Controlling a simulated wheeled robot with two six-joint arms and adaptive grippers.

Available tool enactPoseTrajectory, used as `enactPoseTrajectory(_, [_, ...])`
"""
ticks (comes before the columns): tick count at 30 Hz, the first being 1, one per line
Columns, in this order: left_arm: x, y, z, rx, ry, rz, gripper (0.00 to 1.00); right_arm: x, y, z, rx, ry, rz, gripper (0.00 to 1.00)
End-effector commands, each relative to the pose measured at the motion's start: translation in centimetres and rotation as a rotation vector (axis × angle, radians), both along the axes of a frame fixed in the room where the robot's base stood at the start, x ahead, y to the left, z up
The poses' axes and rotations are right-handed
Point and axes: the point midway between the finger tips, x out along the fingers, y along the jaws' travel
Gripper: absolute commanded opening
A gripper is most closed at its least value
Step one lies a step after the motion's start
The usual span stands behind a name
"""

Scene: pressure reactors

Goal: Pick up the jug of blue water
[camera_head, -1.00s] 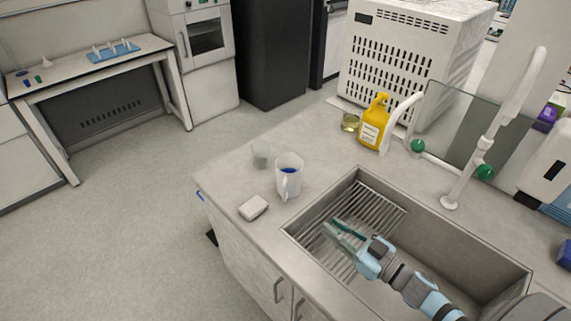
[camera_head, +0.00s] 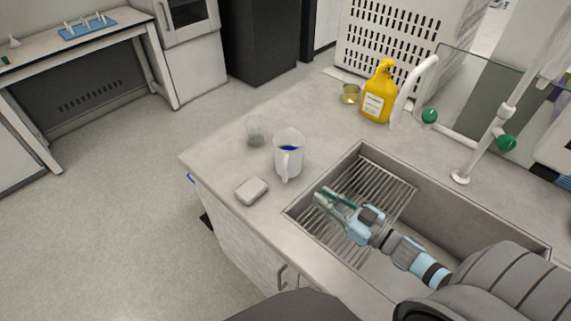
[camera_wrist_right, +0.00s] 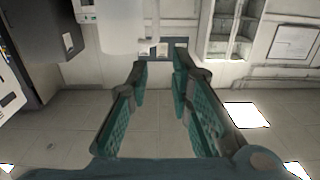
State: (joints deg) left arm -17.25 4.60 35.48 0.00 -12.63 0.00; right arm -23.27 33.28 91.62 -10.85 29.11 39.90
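The jug of blue water (camera_head: 289,160) is a white, translucent jug with a handle facing the front. It stands upright on the counter, left of the sink, with blue liquid visible inside its mouth. My right gripper (camera_head: 326,197) is over the sink's ribbed left part, to the right of and nearer than the jug, and apart from it. Its teal-padded fingers are apart and empty in the right wrist view (camera_wrist_right: 160,82); the jug does not show there. My left gripper is not in view.
A white block (camera_head: 251,190) lies left of the jug, and a clear glass beaker (camera_head: 256,131) stands behind it. A yellow bottle (camera_head: 378,95) and a small yellowish beaker (camera_head: 350,94) stand farther back. The sink (camera_head: 470,225) and white tap (camera_head: 485,140) are right.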

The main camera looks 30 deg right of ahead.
Motion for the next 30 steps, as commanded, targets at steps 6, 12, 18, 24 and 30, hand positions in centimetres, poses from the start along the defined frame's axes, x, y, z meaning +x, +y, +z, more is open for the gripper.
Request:
enactPoseTrajectory(6, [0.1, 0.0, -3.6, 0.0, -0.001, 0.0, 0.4, -0.2, -0.3, -3.6, 0.0, 0.001, -0.006, 0.2])
enactPoseTrajectory(12, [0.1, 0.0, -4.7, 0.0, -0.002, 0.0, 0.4, 0.0, -0.4, -4.7, 0.0, -0.001, -0.013, 0.2])
enactPoseTrajectory(18, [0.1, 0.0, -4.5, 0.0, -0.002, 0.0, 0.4, 3.3, 0.6, -4.2, 0.001, -0.005, -0.017, 0.2])
enactPoseTrajectory(24, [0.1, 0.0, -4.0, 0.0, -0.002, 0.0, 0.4, 7.0, 2.0, -4.2, 0.002, -0.002, -0.017, 0.2])
enactPoseTrajectory(30, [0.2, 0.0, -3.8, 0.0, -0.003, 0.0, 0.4, 8.9, 2.7, -4.1, 0.001, -0.002, -0.014, 0.2])
